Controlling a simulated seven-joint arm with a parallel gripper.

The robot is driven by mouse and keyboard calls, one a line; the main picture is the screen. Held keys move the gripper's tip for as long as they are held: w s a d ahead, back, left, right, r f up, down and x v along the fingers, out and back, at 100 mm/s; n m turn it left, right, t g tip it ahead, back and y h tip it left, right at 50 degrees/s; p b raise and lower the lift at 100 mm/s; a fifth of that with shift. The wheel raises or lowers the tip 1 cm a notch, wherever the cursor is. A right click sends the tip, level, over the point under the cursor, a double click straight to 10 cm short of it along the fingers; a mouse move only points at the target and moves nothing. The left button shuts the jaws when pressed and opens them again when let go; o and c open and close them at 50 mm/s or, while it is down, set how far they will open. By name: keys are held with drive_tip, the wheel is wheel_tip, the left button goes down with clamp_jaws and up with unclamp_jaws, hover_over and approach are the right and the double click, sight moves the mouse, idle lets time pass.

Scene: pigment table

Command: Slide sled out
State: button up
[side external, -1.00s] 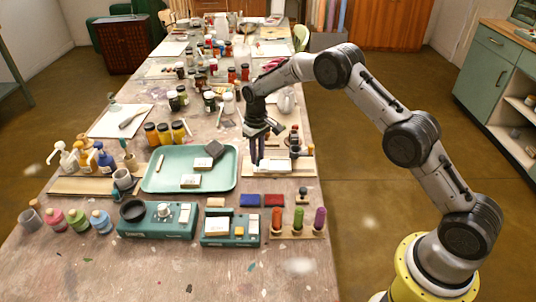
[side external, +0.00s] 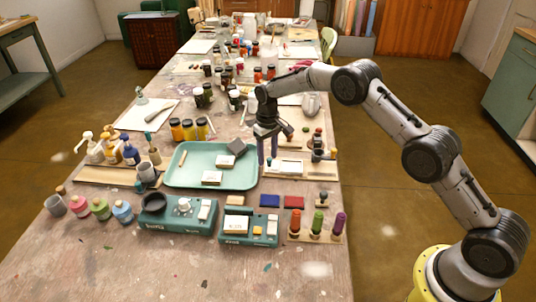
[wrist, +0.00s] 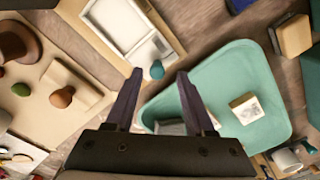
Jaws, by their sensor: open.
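A white rectangular sled-like frame (wrist: 118,28) with a recessed panel lies on a pale wooden board (wrist: 75,35) in the wrist view. A small teal knob (wrist: 157,70) shows at its near end, between my fingertips in the picture. My gripper (wrist: 160,75) is open and empty, pointing down; I cannot tell whether either finger touches the knob. In the side view my gripper (side external: 267,163) is at the left end of the white piece (side external: 287,167), beside the green tray. The fingers hide part of that end, and the knob is not clear there.
The green tray (side external: 190,184) holding small blocks lies just left of my gripper. Knobbed pieces (side external: 317,150) stand to its right on the board. Jars crowd the back.

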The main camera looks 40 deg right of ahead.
wheel_tip(320, 180, up, 14)
idle(0.6)
drive_tip(key=shift+f, duration=0.1)
